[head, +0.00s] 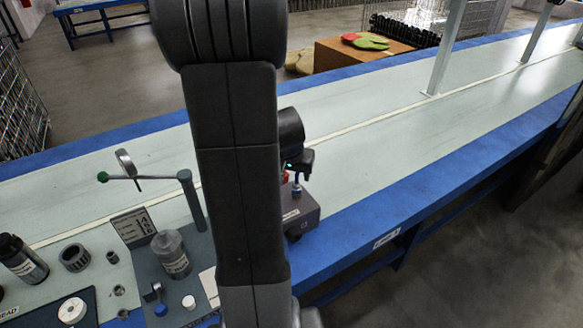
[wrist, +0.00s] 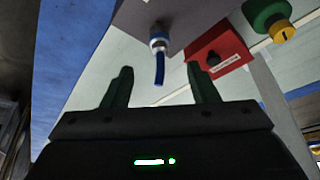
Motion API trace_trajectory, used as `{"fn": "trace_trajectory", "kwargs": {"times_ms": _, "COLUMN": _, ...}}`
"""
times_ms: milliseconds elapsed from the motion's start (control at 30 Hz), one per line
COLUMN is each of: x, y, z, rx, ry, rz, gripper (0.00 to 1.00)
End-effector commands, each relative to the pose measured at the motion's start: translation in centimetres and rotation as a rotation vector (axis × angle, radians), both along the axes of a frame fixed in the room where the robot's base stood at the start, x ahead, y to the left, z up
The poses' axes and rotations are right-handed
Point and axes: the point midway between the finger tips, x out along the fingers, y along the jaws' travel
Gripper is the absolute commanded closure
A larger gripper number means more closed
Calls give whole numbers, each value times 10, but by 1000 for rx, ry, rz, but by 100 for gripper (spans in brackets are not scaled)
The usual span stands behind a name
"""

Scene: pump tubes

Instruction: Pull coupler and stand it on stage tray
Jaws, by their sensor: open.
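A silver coupler with a blue band and a short blue tube (wrist: 159,46) sits on a grey box in the wrist view. In the head view its blue part (head: 297,190) shows on top of the grey box (head: 303,213). My gripper (wrist: 160,70) is open, its two dark fingers spread to either side of the blue tube's line. The fingers look empty, and I cannot tell whether they touch the tube. In the head view my arm hides most of the gripper. A dark tray (head: 90,294) lies at the lower left; I cannot tell whether it is the stage tray.
A grey board carries a grey bottle (head: 171,254) and a post with a green-tipped lever (head: 191,198). A black bottle (head: 21,259) and a ribbed ring (head: 74,257) stand left. A red block (wrist: 218,54) and green-yellow knob (wrist: 268,18) are near the gripper.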

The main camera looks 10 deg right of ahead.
Motion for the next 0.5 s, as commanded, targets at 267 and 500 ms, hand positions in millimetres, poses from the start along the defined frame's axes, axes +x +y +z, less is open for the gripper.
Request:
{"fn": "trace_trajectory", "kwargs": {"times_ms": 267, "x": 17, "y": -8, "z": -50, "rx": 0, "ry": 5, "rz": 0, "gripper": 46}}
{"fn": "trace_trajectory", "kwargs": {"times_ms": 500, "x": 28, "y": -14, "z": -80, "rx": 0, "ry": 3, "rz": 1, "gripper": 46}}
